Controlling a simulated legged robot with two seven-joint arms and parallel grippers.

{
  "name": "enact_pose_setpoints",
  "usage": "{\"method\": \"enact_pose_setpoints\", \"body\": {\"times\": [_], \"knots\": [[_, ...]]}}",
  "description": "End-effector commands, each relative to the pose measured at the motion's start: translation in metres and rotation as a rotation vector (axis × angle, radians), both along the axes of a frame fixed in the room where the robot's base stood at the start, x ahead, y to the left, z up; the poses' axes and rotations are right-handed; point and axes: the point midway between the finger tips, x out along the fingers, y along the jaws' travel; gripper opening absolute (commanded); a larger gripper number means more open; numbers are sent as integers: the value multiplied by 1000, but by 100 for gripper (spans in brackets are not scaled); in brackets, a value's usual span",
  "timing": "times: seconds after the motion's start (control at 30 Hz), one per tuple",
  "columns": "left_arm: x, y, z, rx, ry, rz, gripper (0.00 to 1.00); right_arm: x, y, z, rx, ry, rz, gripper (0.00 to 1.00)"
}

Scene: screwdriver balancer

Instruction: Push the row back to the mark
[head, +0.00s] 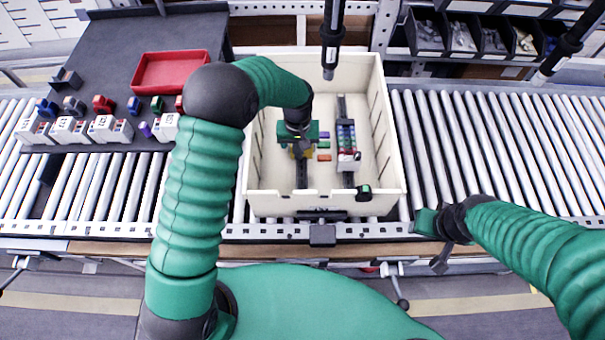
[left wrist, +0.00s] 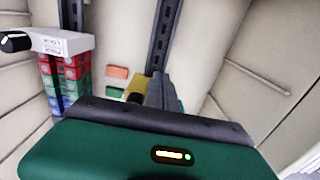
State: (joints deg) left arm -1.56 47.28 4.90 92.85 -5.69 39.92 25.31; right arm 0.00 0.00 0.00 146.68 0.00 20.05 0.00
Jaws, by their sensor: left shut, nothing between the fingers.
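The row (head: 346,138) of red, green and blue blocks stands along the right dark rail inside the cream box (head: 255,160). A white labelled block (head: 349,163) is at its near end; in the left wrist view the row (left wrist: 66,82) is at the left, with the white block (left wrist: 62,43) there too. My left gripper (head: 301,150) is shut and empty, low in the box over the left rail, left of the row and apart from it. Its fingertips (left wrist: 155,92) are partly hidden by its own body. My right gripper (head: 428,222) is outside the box's near right corner; its jaws are unclear. I cannot make out a mark.
Small purple, green and orange pieces (head: 324,157) lie between gripper and row. A black-and-green fitting (head: 364,192) is on the box's near wall. The box stands on a roller conveyor (head: 490,140). A red tray (head: 170,70) and several labelled blocks are at the left.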

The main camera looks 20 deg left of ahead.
Motion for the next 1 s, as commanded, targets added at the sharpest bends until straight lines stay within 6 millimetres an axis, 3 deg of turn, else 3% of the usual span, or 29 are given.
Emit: {"method": "enact_pose_setpoints", "body": {"times": [0.67,1.0], "knots": [[-8,-2,0,0,2,0,0,0,0,4,0,0,0,41],[-8,-2,15,-1,2,-1,0,0,0,17,0,0,0,41]]}}
